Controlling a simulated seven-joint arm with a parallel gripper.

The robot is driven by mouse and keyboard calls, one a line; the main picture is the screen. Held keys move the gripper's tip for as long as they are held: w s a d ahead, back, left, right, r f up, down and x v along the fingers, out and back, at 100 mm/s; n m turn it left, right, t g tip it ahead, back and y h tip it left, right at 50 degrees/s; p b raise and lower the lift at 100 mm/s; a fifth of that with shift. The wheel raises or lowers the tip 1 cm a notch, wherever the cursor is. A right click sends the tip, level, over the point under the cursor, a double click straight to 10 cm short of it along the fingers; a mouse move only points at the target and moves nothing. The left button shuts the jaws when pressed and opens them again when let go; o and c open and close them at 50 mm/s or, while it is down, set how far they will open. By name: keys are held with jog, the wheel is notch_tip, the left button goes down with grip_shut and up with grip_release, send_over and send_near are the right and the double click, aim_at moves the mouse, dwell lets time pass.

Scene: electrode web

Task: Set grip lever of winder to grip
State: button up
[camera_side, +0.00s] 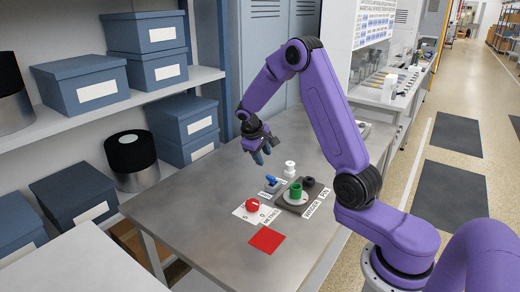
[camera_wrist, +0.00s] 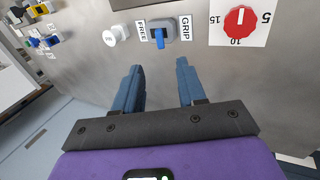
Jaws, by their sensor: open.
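The grip lever (camera_wrist: 160,39) is a small blue handle on a grey base (camera_wrist: 172,29). In the wrist view it lies between a FREE label (camera_wrist: 141,32) on the left and a GRIP label (camera_wrist: 186,28) on the right. I cannot tell which setting it is in. In the side view the blue lever (camera_side: 271,180) is on the table behind the red dial. My gripper (camera_wrist: 158,66) is open and empty, its two blue fingers apart, with the lever ahead of the gap. In the side view my gripper (camera_side: 262,156) hangs above the table, apart from the lever.
A red dial (camera_side: 252,205) on a white plate is near the lever. A white knob (camera_wrist: 116,34) stands to the lever's left. The winder plate (camera_side: 307,207) carries green and black parts. A red square (camera_side: 266,240) lies in front. The table's left part is clear.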

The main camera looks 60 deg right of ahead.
jog(key=shift+v, duration=1.55)
jog(key=s+a+r+n+t+y, duration=0.1)
jog(key=s+a+r+n, duration=0.15)
jog(key=s+a, duration=0.45)
jog(key=s+a+r+n+t+y, duration=0.1)
jog(key=s+a+n+y, duration=0.15)
jog(key=a, duration=0.95)
jog(key=s+a+n+g+y, duration=0.1)
jog(key=s+a+n, duration=0.1)
jog(key=s, duration=0.9)
jog(key=s+a+r+n+y, duration=0.1)
jog(key=s+n, duration=0.4)
jog(key=s, duration=0.7)
jog(key=shift+a+n+g, duration=0.3)
jog(key=shift+a+g, duration=0.1)
jog(key=shift+a, duration=0.4)
jog(key=shift+r, duration=0.1)
